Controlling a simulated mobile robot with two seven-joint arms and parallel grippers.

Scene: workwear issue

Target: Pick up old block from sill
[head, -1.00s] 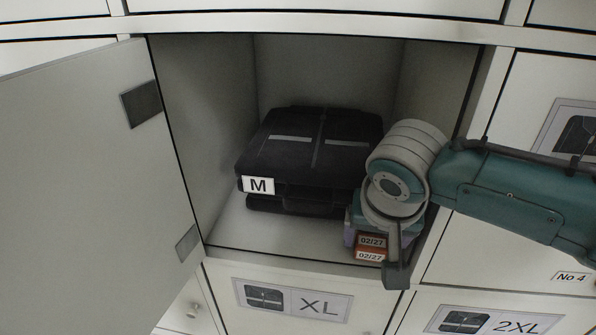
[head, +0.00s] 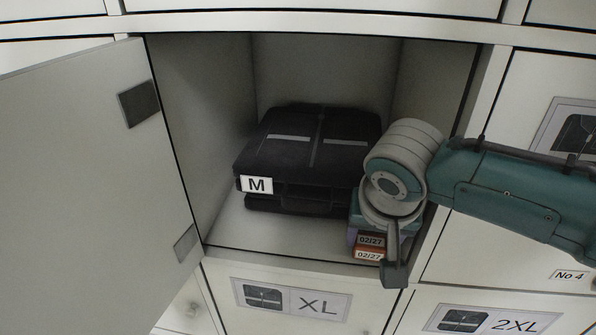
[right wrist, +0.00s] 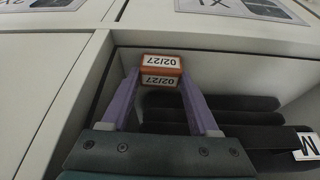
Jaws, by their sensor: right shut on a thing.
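An orange block (head: 368,254) with white "02/27" labels on two faces is at the front right of the open compartment, by its front sill (head: 290,259). My right gripper (head: 370,238) reaches in from the right and is shut on this block. In the right wrist view the block (right wrist: 160,70) sits between the tips of the two purple fingers (right wrist: 159,90). In the head view my wrist hides the block's rear and right side. I cannot tell whether the block touches the floor of the compartment. My left gripper is not in view.
A folded black garment stack (head: 310,150) with an "M" tag (head: 257,185) lies just left of my gripper. The compartment door (head: 85,180) stands open at the left. Closed doors labelled XL (head: 318,304) and 2XL (head: 516,326) are below. Compartment floor at the left front is bare.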

